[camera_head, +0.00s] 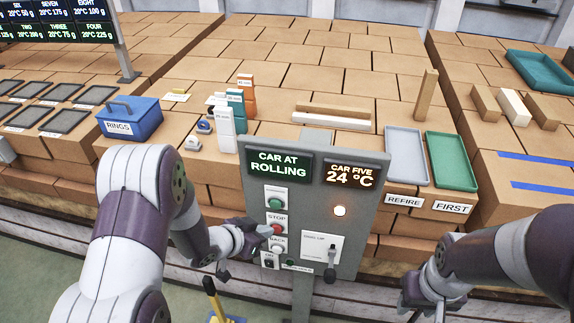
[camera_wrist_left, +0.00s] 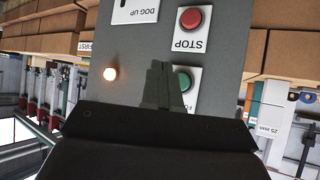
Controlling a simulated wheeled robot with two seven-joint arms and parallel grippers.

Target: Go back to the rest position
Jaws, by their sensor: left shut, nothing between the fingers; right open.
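My left gripper (camera_head: 256,234) is in front of the left part of the grey control panel (camera_head: 350,180), near its column of buttons. In the left wrist view my left gripper (camera_wrist_left: 158,68) is shut and empty, its fingers together before the panel face, which appears upside down. A red STOP button (camera_wrist_left: 190,18) and a green button (camera_wrist_left: 181,82) show beside the fingers; I cannot tell if they touch anything. My right gripper (camera_head: 424,306) is open and empty at the lower right, in front of the brick steps, partly near the bottom edge of the head view.
The panel has a lit lamp (camera_head: 339,211) and a lever (camera_head: 331,262). Behind it, brick terraces bear a blue RINGS box (camera_head: 130,117), a grey tray (camera_head: 405,155), a green tray (camera_head: 453,158) and several bricks.

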